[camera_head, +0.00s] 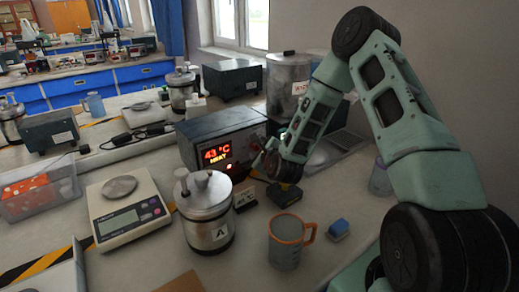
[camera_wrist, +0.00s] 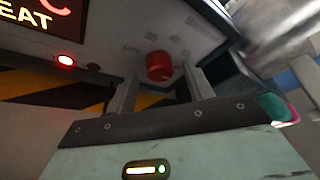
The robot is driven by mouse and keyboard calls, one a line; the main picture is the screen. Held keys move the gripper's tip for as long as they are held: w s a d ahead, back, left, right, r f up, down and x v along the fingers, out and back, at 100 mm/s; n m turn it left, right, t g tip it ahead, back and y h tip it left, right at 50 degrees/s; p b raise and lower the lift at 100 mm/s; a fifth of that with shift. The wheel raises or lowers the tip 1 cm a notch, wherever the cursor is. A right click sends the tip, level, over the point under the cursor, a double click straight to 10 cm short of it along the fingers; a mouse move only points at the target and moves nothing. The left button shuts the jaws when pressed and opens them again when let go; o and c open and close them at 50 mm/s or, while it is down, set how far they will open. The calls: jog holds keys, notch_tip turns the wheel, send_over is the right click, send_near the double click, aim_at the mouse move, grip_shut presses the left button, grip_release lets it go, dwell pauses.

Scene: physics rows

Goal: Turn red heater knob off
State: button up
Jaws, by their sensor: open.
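The heater (camera_head: 215,138) is a dark box on the bench with a lit display reading 43 °C and HEAT. Its panel also fills the top of the wrist view (camera_wrist: 115,30). The red knob (camera_wrist: 159,66) sticks out of the light panel; faint markings surround it, too blurred to read surely. My gripper (camera_wrist: 161,78) is open, with one finger on each side of the knob in the picture. I cannot tell whether the fingers touch it. In the head view my gripper (camera_head: 262,160) is at the right end of the heater's front, largely hiding the knob.
A red light (camera_wrist: 66,60) glows on the panel. A larger metal container (camera_head: 288,85) stands behind.

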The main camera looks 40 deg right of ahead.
jog(key=c, duration=1)
jog(key=shift+f+b, duration=0.1)
jog(key=shift+b, duration=0.2)
